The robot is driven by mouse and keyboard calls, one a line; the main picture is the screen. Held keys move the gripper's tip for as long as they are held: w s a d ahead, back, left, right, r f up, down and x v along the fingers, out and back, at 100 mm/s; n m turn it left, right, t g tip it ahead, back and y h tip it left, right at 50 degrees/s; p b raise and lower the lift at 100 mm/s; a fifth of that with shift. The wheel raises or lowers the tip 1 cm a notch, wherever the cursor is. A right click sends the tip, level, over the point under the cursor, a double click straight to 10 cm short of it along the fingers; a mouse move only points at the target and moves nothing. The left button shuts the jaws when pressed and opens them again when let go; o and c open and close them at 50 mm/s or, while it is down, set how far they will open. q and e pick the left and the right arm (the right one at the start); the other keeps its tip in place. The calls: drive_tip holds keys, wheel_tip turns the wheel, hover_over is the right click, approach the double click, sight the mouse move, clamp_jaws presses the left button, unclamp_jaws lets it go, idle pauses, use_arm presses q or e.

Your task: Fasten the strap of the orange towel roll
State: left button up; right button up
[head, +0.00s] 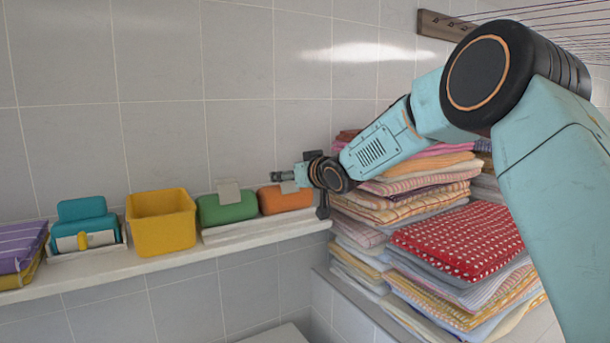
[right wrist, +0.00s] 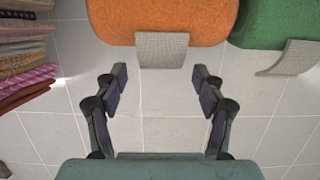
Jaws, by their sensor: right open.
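The orange towel roll (head: 285,200) lies on the shelf at the right end, beside a green roll. Its grey strap (right wrist: 162,50) stands out from the roll as a loose flap in the right wrist view, where the orange roll (right wrist: 160,18) fills the top middle. My right gripper (head: 290,177) is at the roll's upper side in the head view and partly hides it. In the right wrist view my right gripper (right wrist: 160,74) is open and empty, one finger on each side of the strap and apart from it. My left gripper is not in view.
The green roll (head: 228,208), with its own raised flap, sits close to the left, in a white holder (head: 262,225) on the shelf. Further left are a yellow bin (head: 161,224) and a teal container (head: 82,215). Tall stacks of folded towels (head: 455,240) stand right, near my arm. Tiled wall stands behind.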

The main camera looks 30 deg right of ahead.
drive_tip(key=v, duration=0.7)
drive_tip(key=shift+s, duration=0.25)
drive_tip(key=b, duration=0.7)
approach(290, 185)
wheel_tip(290, 185, down, 2)
drive_tip(key=w, duration=0.2)
drive_tip(key=w+t+b, duration=0.1)
drive_tip(key=b, duration=0.2)
drive_tip(key=w+f+t+b, duration=0.1)
drive_tip(key=b, duration=0.3)
drive_tip(key=shift+a+n, duration=0.15)
drive_tip(key=shift+n, duration=0.15)
drive_tip(key=shift+w+r+b, duration=0.1)
drive_tip(key=shift+r+b, duration=0.25)
drive_tip(key=shift+r, duration=0.05)
drive_tip(key=shift+t, duration=0.4)
drive_tip(key=shift+w+a+r+p, duration=0.1)
drive_tip(key=shift+w+r+p, duration=0.35)
drive_tip(key=shift+w, duration=0.9)
drive_tip(key=shift+w+r+p, duration=0.2)
drive_tip(key=shift+w+p, duration=0.5)
drive_tip(key=shift+w, duration=0.6)
drive_tip(key=shift+w+a+r+p, duration=0.1)
drive_tip(key=shift+w+r+p, duration=0.35)
drive_tip(key=shift+w, duration=0.9)
